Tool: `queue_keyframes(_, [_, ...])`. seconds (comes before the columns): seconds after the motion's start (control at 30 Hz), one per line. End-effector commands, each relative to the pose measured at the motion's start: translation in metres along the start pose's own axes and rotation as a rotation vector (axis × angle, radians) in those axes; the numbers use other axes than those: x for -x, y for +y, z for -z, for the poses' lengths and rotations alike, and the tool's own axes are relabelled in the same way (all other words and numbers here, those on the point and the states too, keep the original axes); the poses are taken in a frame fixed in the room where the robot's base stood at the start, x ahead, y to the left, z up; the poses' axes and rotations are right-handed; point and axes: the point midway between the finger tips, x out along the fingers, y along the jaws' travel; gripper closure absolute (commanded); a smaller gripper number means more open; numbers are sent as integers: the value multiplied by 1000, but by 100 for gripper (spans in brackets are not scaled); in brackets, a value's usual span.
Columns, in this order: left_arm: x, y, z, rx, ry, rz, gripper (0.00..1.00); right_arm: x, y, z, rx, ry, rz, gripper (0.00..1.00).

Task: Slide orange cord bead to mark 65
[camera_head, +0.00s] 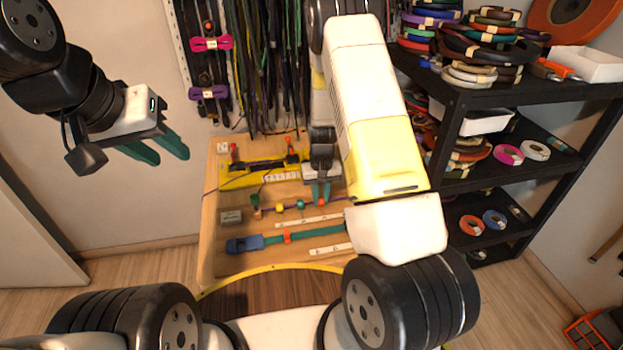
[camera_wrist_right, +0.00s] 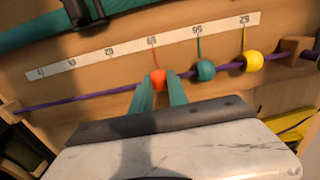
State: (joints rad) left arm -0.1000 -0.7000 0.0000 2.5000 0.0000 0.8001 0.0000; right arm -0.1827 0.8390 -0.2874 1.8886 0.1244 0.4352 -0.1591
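The orange bead (camera_wrist_right: 158,80) sits on a purple cord (camera_wrist_right: 100,96) stretched in front of a white number strip (camera_wrist_right: 130,52). My right gripper (camera_wrist_right: 160,88) has its teal fingers on both sides of the bead and is shut on it. An orange pointer rises from the bead to a label near the strip's middle; the digits are small and hard to read. A teal bead (camera_wrist_right: 205,70) and a yellow bead (camera_wrist_right: 254,62) are to its right. In the head view my right gripper (camera_head: 320,193) hides the orange bead. My left gripper (camera_head: 172,159) is open and empty, raised left of the board.
The wooden board (camera_head: 213,185) also carries a teal strap (camera_head: 310,238) with a blue buckle (camera_head: 245,244) and a yellow holder (camera_head: 235,178). A wooden post (camera_wrist_right: 292,48) holds the cord beyond the yellow bead. The cord left of the orange bead is clear of beads.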

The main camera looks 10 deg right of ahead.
Motion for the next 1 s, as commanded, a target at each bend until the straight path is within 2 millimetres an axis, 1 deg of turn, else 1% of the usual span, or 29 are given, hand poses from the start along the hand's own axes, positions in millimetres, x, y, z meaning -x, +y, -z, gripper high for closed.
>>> queue_keyframes(0.03, [0,0,0,0,0,0,64,0,0,0,0,0,0,96])
queue_keyframes(0.07, [0,0,0,0,0,0,64,0,0,0,0,0,0,100])
queue_keyframes(1.0, [0,0,0,0,0,0,64,0,0,0,1,-1,0,100])
